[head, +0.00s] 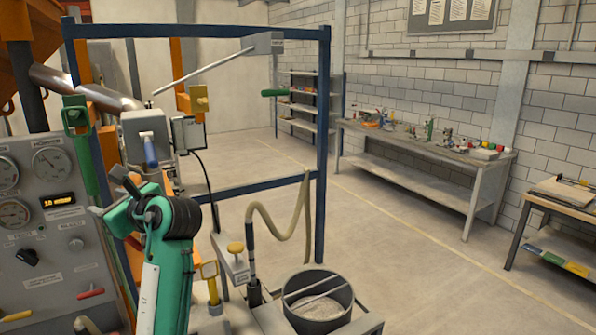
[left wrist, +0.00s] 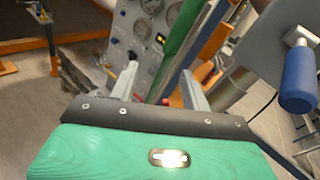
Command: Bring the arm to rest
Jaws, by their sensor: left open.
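My left arm (head: 163,265), green with a dark wrist, rises from the bottom left of the head view. My left gripper (head: 108,193) is open in front of the gauge panel (head: 50,235). In the left wrist view its two grey fingers (left wrist: 158,88) stand apart with nothing seen held between them. The panel (left wrist: 145,35) and a green bar (left wrist: 180,50) show beyond the fingers. A blue-handled lever (head: 150,150) is above and right of the gripper; its blue grip also shows in the left wrist view (left wrist: 298,80). My right gripper is not in view.
A blue frame (head: 321,150) stands beyond the arm. A round bucket (head: 345,312) holding sand-like material is at bottom centre, with a hose (head: 290,232) above it. A green handle (head: 74,115) tops the bar.

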